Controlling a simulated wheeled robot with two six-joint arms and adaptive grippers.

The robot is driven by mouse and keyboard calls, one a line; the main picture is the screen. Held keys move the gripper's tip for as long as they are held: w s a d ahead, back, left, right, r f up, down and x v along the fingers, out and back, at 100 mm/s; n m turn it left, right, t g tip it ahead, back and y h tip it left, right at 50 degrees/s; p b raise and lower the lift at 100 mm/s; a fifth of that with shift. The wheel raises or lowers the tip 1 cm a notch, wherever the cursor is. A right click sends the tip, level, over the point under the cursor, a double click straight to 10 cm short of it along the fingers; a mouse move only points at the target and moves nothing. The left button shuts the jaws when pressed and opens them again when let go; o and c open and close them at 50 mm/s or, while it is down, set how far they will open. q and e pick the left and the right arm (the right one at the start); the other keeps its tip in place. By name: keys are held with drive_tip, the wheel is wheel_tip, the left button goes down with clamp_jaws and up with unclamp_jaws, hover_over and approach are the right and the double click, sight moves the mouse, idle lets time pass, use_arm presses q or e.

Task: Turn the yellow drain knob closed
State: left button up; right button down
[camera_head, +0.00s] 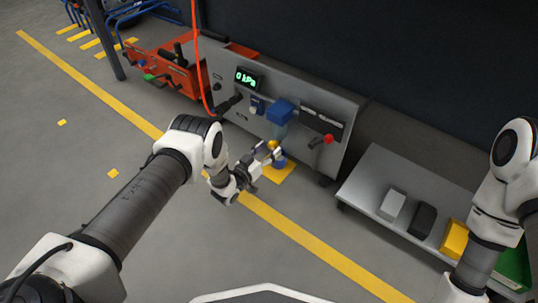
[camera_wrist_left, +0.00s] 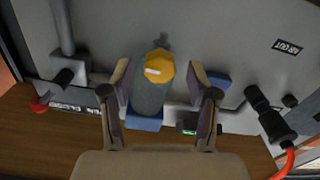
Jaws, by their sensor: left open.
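The yellow drain knob (camera_head: 273,144) sits below a clear bowl under a blue housing (camera_head: 282,109) on the grey panel front. In the left wrist view the yellow knob (camera_wrist_left: 160,66) is faceted, with a short white mark on its face. My left gripper (camera_head: 269,155) is at the knob. In the left wrist view its two fingers (camera_wrist_left: 161,76) are spread, one on each side of the knob, with gaps visible. Part of the knob is hidden by the gripper in the head view. My right arm shows at the right, but its gripper is out of frame.
The grey panel (camera_head: 229,60) carries a green "0 kPa" display (camera_head: 247,78) and a red-knobbed lever (camera_head: 328,139). A grey table (camera_head: 369,167) at right holds small blocks and a yellow bin (camera_head: 455,240). An orange cart (camera_head: 170,68) stands at left. The near floor is clear.

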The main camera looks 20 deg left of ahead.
use_arm(q)
drive_tip(key=shift+w+d, duration=0.1)
drive_tip(key=shift+w, duration=0.2)
clamp_jaws()
drive_tip(key=shift+r, duration=0.1)
drive_tip(key=m+p, duration=0.2)
drive_tip(key=m, duration=0.2)
drive_tip(key=shift+m, duration=0.3)
drive_tip(key=m+p, duration=0.1)
drive_tip(key=m, duration=0.3)
drive_tip(key=shift+m, duration=0.3)
drive_tip(key=m+p, duration=0.1)
drive_tip(key=m, duration=0.4)
drive_tip(key=shift+d+p, duration=0.1)
drive_tip(key=shift+p, duration=0.2)
drive_tip(key=shift+m+p, duration=0.35)
drive_tip(key=shift+m, duration=1.75)
